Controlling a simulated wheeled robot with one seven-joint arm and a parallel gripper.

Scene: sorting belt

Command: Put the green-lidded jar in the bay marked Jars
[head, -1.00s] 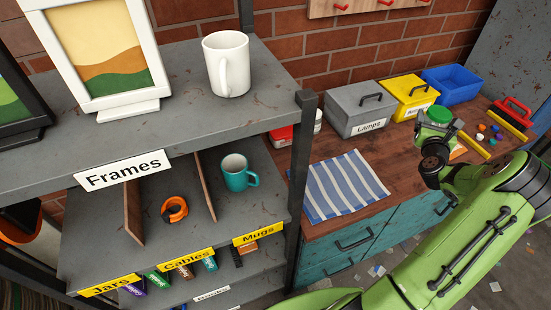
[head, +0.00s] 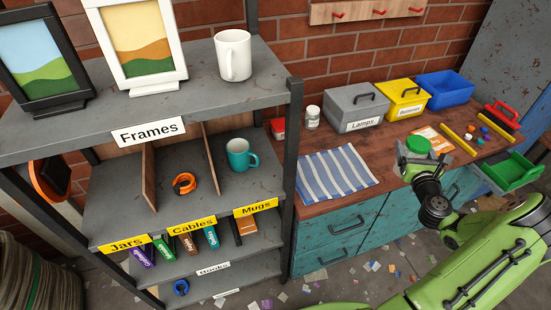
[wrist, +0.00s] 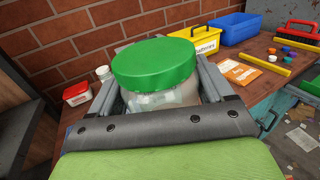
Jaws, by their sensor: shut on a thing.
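The green-lidded jar (wrist: 155,75) is clear with a wide green lid. It stands upright between the two fingers of my gripper (wrist: 165,95) in the wrist view, and the gripper is shut on it. In the head view the green lid (head: 417,145) shows over the front edge of the workbench, with my gripper (head: 412,158) around the jar below it. The bay marked Jars (head: 118,215) is at the left of the shelf's middle level, with a yellow label. The part of the bay that shows looks empty.
A wooden divider (head: 149,180) separates Jars from Cables, which holds an orange coil (head: 184,184). Mugs holds a teal mug (head: 240,155). A dark shelf post (head: 292,180) stands between shelf and bench. The bench holds a striped cloth (head: 335,172), a grey Lamps box (head: 357,108) and other bins.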

